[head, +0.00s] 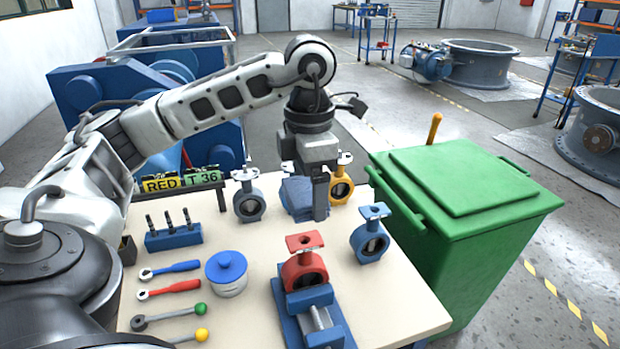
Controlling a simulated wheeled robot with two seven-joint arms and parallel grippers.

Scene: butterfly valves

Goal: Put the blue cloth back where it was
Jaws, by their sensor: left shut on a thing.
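My right gripper is not in view.
A grey-blue valve (249,206), a yellow valve (341,190) and a blue valve (369,243) stand nearby. A red valve (304,272) sits in a blue vise (291,318). A green bin (480,240) stands right of the table (390,300). Tools and a blue-lidded pot (226,275) lie front left.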

